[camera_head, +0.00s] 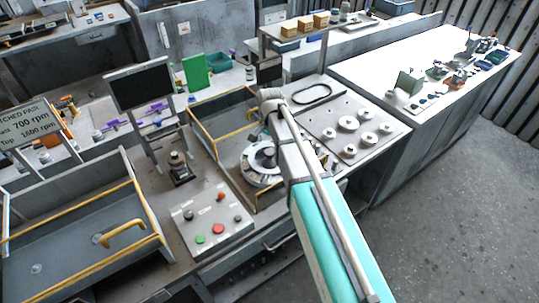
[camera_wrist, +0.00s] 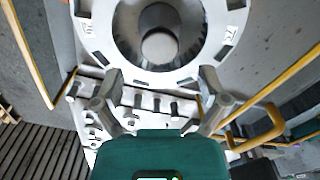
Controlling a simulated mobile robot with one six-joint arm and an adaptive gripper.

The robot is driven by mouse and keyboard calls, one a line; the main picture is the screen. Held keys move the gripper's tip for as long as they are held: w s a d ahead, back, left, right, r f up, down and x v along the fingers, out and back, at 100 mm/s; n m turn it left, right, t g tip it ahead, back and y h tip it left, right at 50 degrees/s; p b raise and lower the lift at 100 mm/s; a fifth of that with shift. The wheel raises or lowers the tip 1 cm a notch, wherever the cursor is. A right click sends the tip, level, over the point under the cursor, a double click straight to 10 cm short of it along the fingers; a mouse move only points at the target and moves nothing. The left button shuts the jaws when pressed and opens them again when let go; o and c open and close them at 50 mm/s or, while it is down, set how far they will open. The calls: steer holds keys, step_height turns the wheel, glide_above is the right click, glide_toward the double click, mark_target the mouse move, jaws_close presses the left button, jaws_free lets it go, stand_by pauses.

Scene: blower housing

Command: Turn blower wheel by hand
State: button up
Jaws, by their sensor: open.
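The blower wheel (camera_head: 257,169) is a pale, slotted ring around a dark hub. It lies inside a bay edged with yellow rails, partly hidden behind my arm in the head view. In the wrist view the wheel (camera_wrist: 185,72) fills the top middle, with slots and small markings around its rim and a grey round hub (camera_wrist: 160,47) at its centre. My gripper (camera_wrist: 161,77) is open and empty, its two fingers apart at the wheel's near rim. I cannot tell whether they touch it. In the head view the fingers are not clearly visible.
A control box (camera_head: 213,226) with red and green buttons stands left of the wheel. A plate with several round pulleys (camera_head: 347,124) lies to the right. A yellow-handled guard (camera_head: 122,235) is at left. Yellow rails (camera_wrist: 30,55) flank the wheel in the wrist view.

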mark_target(269, 152)
steer(key=shift+f+b, duration=1.75)
steer(key=shift+f, duration=0.25)
jaws_close()
